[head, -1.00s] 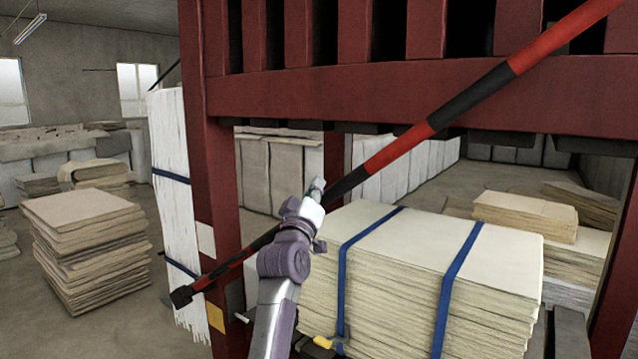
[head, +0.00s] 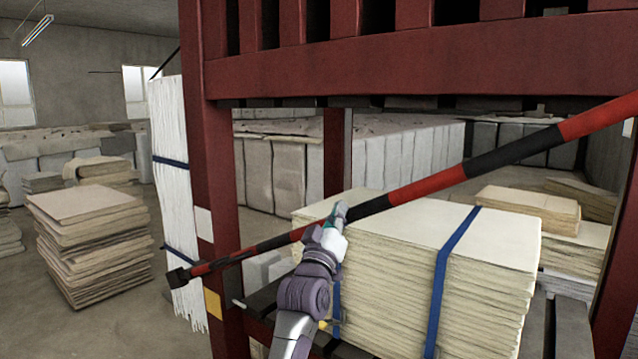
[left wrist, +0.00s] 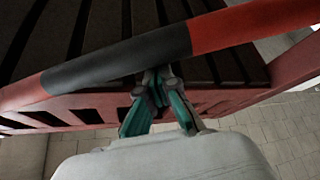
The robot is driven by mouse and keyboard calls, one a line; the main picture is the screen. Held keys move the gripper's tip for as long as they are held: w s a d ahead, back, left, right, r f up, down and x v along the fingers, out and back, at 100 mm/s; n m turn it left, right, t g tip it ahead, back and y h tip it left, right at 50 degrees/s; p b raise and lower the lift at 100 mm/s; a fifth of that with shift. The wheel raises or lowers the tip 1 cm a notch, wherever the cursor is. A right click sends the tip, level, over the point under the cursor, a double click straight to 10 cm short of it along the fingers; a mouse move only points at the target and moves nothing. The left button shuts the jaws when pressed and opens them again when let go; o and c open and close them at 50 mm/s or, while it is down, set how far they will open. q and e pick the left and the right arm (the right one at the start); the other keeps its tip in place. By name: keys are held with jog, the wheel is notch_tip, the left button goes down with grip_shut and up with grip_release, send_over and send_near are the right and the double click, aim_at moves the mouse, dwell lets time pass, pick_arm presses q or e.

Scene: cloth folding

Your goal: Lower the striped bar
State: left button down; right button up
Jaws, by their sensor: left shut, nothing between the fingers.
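The striped bar (head: 430,186), banded red and black, slants across the front of the red frame, low on the left and higher on the right. Its black lower end (head: 178,278) is beside the frame's left post. My left gripper (head: 340,212) is at the bar's lower half in the head view, its fingers shut with nothing between them. In the left wrist view the bar (left wrist: 118,62) passes across just beyond the fingertips (left wrist: 158,84), at a black band. Whether they touch it is hard to tell. My right gripper is not in view.
The red frame (head: 420,62) stands around a strapped stack of sheets (head: 400,235) just behind the bar. A loose stack (head: 90,240) stands on the floor at left. White strapped sheets (head: 168,150) lean by the left post.

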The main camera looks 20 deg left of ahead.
pick_arm(q)
jog(key=s+d+f+m+h+b, duration=0.1)
jog(key=d+f+m+b, duration=0.1)
jog(key=f+b, duration=0.3)
jog(key=s+d+f+m+h+b, duration=0.1)
jog(key=d+f+b, duration=0.4)
jog(key=f, duration=0.9)
jog(key=shift+s+d+m+h+b, duration=0.15)
jog(key=shift+s+m+h+b, duration=0.25)
jog(key=shift+m+h, duration=0.45)
jog(key=shift+f, duration=0.1)
notch_tip(320, 180, up, 4)
jog(key=p, duration=0.4)
jog(key=b+v, duration=0.2)
jog(key=v, duration=0.8)
jog(key=shift+s+a+b, duration=0.2)
jog(key=shift+a+b, duration=0.15)
jog(key=shift+a, duration=0.15)
